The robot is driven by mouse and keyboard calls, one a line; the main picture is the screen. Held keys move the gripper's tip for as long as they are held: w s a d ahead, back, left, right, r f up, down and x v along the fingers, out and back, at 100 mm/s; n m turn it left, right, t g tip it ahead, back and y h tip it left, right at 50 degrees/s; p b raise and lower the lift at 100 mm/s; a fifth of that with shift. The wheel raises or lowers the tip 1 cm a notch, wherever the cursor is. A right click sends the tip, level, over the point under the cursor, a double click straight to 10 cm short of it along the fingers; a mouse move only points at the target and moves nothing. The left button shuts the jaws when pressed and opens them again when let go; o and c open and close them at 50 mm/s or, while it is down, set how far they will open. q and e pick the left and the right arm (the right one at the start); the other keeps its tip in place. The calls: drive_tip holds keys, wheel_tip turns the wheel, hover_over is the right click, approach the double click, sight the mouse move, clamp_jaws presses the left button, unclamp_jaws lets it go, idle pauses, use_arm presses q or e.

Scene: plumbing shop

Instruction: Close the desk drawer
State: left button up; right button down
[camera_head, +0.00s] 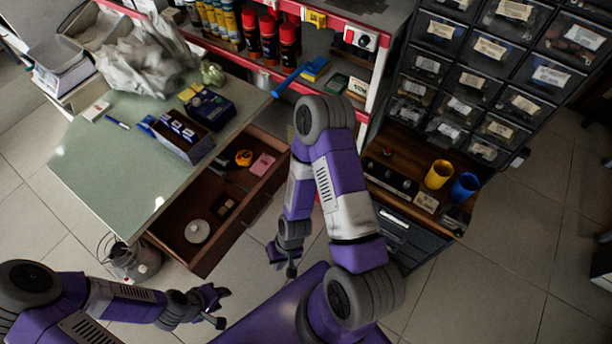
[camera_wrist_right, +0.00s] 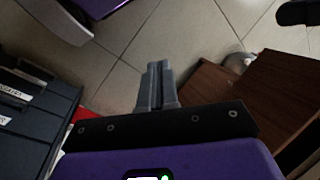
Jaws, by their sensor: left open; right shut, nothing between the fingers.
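The desk drawer (camera_head: 192,256) is brown wood and stands pulled out from under the green-topped desk (camera_head: 90,165). It holds a tape measure, a pink item, a white round item and other small things. My right gripper (camera_head: 291,270) is beside the drawer's right end, apart from it, shut and empty. In the right wrist view the shut fingers (camera_wrist_right: 155,85) point over floor tiles, with the drawer's brown panel (camera_wrist_right: 270,100) to their right. My left gripper (camera_head: 221,308) is open and empty, in front of the drawer's near left corner and apart from it.
A wire bin (camera_head: 128,262) stands on the floor left of the drawer. A dark cabinet (camera_head: 405,240) with yellow and blue cups on top is to the right of my right arm. Shelves with cans stand behind the desk.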

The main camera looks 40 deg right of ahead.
drive_tip(key=s+d+m+g+y, duration=0.1)
drive_tip(key=s+m+g+y, duration=0.25)
drive_tip(key=s+m, duration=0.3)
drive_tip(key=m+t+h+b, duration=0.2)
drive_tip(key=m+t+b, duration=0.2)
drive_tip(key=m+t, duration=1.75)
approach(274, 173)
drive_tip(key=shift+m+g, duration=0.3)
drive_tip(key=x, duration=0.4)
drive_tip(key=r+x, duration=0.1)
drive_tip(key=x, duration=0.1)
drive_tip(key=shift+w+a, duration=0.1)
drive_tip(key=shift+w, duration=0.25)
